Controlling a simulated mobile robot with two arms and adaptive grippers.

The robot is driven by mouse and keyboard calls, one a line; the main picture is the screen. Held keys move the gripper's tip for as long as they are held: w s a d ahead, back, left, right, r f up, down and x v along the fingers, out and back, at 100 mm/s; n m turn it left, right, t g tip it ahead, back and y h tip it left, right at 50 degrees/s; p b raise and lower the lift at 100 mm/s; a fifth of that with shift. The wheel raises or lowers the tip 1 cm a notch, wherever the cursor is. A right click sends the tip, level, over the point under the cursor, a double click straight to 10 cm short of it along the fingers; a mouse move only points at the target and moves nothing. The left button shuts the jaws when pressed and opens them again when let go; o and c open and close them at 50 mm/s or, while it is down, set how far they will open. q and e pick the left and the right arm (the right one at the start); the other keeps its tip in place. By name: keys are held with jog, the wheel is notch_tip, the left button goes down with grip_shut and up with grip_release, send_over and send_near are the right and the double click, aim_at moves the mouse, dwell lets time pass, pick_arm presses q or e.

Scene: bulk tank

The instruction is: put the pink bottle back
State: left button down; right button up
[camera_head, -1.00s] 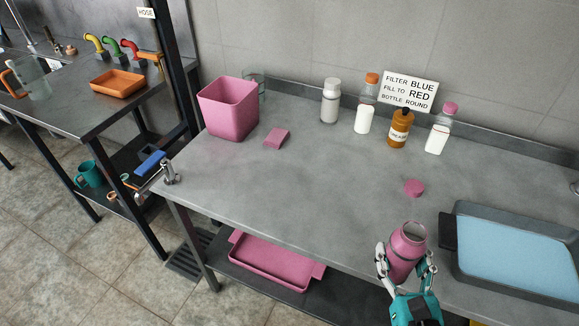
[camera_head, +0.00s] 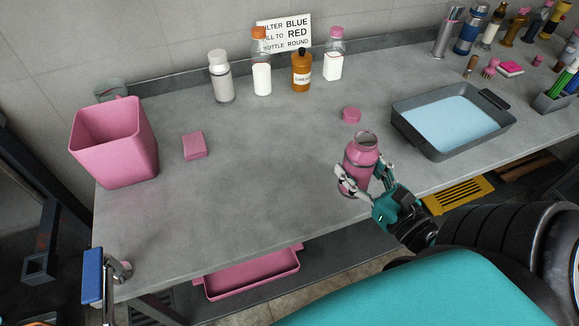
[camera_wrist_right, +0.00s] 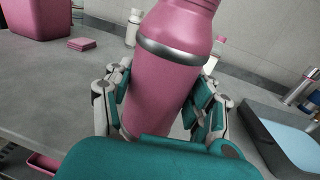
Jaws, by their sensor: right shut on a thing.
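The pink bottle (camera_head: 361,158) is in the head view, near the front edge of the grey table, with its mouth open and no cap on. My right gripper (camera_head: 362,186) is shut around its body and holds it roughly upright. In the right wrist view the pink bottle (camera_wrist_right: 165,85) stands between both fingers, with a silver band near its shoulder. I cannot tell whether its base touches the table. A round pink cap (camera_head: 351,115) lies on the table behind the bottle. My left gripper is not in view.
A grey tray (camera_head: 434,148) with a light blue surface stands right of the bottle. A pink bin (camera_head: 115,150) and pink block (camera_head: 194,145) are at left. Bottles, including a brown one (camera_head: 302,72), line the back by a sign (camera_head: 284,34). The table's middle is clear.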

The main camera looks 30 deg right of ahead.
jog(key=shift+s+d+f, duration=0.1)
jog(key=shift+s+d, duration=0.15)
jog(key=shift+d, duration=0.15)
jog(key=shift+w, duration=0.1)
jog(key=shift+w+a+f+b, duration=0.1)
jog(key=shift+w+a+b, duration=0.2)
jog(key=shift+w, duration=0.25)
jog(key=shift+w+a+f+b, duration=0.1)
jog(key=shift+w+a+b, duration=0.15)
jog(key=shift+w, duration=0.25)
jog(key=shift+w+a+f+p, duration=0.1)
jog(key=shift+w+a+f, duration=0.75)
jog(key=shift+w, duration=1.15)
jog(key=shift+w+a+f+p, duration=0.15)
jog(key=shift+w+a+f, duration=0.65)
jog(key=shift+w, duration=1.25)
jog(key=shift+w+a+f+p, duration=0.1)
jog(key=shift+w+a+f, duration=0.75)
jog(key=shift+w, duration=1.15)
jog(key=shift+a+r, duration=0.15)
jog(key=shift+a, duration=0.05)
jog(key=o, duration=1.2)
